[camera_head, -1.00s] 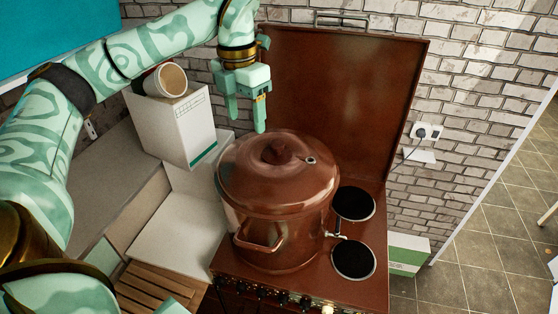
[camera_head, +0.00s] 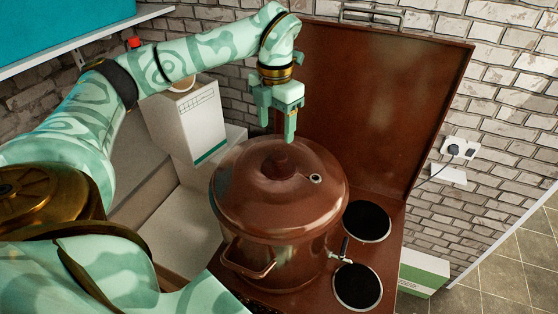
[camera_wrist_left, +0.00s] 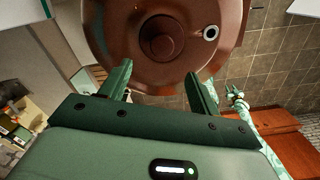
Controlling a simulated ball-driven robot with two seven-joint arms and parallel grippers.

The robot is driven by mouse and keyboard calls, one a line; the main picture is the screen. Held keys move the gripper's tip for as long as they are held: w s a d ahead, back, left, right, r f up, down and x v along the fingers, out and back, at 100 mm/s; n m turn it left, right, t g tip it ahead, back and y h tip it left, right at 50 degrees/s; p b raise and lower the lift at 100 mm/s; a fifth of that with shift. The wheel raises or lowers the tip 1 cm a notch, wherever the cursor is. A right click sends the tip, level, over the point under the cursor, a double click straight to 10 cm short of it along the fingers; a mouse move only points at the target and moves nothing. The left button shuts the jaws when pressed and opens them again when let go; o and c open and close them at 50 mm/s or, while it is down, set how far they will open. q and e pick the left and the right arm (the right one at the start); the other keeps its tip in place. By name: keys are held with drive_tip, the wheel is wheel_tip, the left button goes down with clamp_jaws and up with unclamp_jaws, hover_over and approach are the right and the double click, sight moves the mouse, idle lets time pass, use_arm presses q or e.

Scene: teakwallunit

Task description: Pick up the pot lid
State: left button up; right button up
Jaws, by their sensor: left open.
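The pot lid (camera_head: 262,200) is brown and domed, with a round knob and a small light-coloured vent. It sits on the brown pot (camera_head: 290,262) on the stove. My left gripper (camera_head: 277,124) is open and empty, fingers pointing down, above and just behind the knob. In the left wrist view the lid (camera_wrist_left: 195,62) fills the upper middle, its knob beyond the two spread fingertips (camera_wrist_left: 160,75). Neither finger visibly touches the lid. My right arm shows small at the right of the wrist view, its gripper (camera_wrist_left: 237,97) too small to read.
The stove's raised brown cover (camera_head: 375,110) stands behind the pot. Two black burners (camera_head: 367,221) are right of the pot. A white box (camera_head: 188,122) with a cup on it stands at left. A wall socket (camera_head: 458,150) is on the brick wall.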

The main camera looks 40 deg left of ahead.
sight(279, 155)
use_arm(q)
drive_tip(key=f, duration=0.3)
drive_tip(key=shift+w+f, duration=0.35)
wheel_tip(279, 155, down, 4)
drive_tip(key=shift+s+d+f+p, duration=0.1)
drive_tip(key=shift+d+f+p, duration=0.1)
drive_tip(key=shift+p, duration=0.4)
drive_tip(key=shift+a+f, duration=0.1)
drive_tip(key=shift+f, duration=0.3)
drive_tip(key=shift+r, duration=0.1)
clamp_jaws()
